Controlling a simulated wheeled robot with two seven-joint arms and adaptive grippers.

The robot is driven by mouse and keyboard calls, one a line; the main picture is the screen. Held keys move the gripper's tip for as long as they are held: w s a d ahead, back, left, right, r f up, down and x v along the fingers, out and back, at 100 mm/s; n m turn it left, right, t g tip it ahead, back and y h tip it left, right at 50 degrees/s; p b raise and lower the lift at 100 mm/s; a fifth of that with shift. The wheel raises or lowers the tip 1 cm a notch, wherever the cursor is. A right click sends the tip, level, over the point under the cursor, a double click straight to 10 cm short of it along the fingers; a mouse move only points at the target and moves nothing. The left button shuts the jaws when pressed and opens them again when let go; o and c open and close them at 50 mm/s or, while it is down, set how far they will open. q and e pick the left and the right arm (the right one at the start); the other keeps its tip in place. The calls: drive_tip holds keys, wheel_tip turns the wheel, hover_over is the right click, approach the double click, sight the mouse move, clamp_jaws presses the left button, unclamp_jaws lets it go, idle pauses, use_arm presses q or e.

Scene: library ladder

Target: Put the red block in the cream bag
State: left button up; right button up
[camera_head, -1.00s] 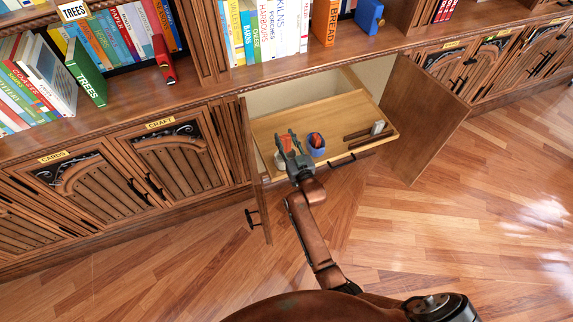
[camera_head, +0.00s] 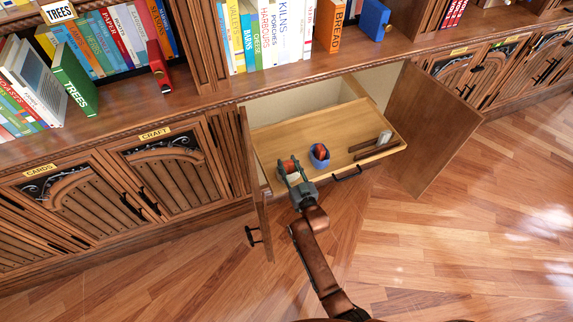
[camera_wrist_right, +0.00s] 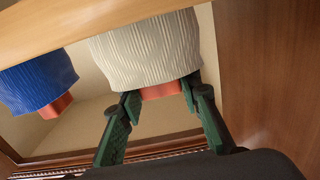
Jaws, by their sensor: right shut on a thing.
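The cream bag (camera_wrist_right: 150,50) is ribbed and hangs at the top middle of the right wrist view, which looks upside down. The red block (camera_wrist_right: 162,91) sticks out of its mouth, partly hidden inside the bag. My right gripper (camera_wrist_right: 161,94) is shut on the red block, one finger on each side, close to the bag's rim. In the head view the right gripper (camera_head: 289,172) is over the front left of the drawer, with red between its fingers. The cream bag is mostly hidden there. My left gripper is out of view.
A blue bag (camera_head: 319,156) with something red in it stands just right of the gripper; it also shows in the wrist view (camera_wrist_right: 38,82). The wooden drawer (camera_head: 345,122) is pulled out between two open cabinet doors. Brown and pale pieces lie at its right.

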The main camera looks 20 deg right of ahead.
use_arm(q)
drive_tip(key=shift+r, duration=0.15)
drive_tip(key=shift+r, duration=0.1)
use_arm(e)
drive_tip(key=o, duration=1.2)
drive_tip(key=shift+f, duration=0.1)
drive_tip(key=shift+c, duration=0.2)
drive_tip(key=shift+s, duration=0.3)
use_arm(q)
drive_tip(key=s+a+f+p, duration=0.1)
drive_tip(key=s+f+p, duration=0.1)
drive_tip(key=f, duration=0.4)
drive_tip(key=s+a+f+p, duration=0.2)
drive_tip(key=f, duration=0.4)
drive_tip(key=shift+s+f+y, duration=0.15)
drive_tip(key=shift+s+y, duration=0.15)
use_arm(e)
drive_tip(key=s, duration=1.1)
drive_tip(key=shift+s+d, duration=0.25)
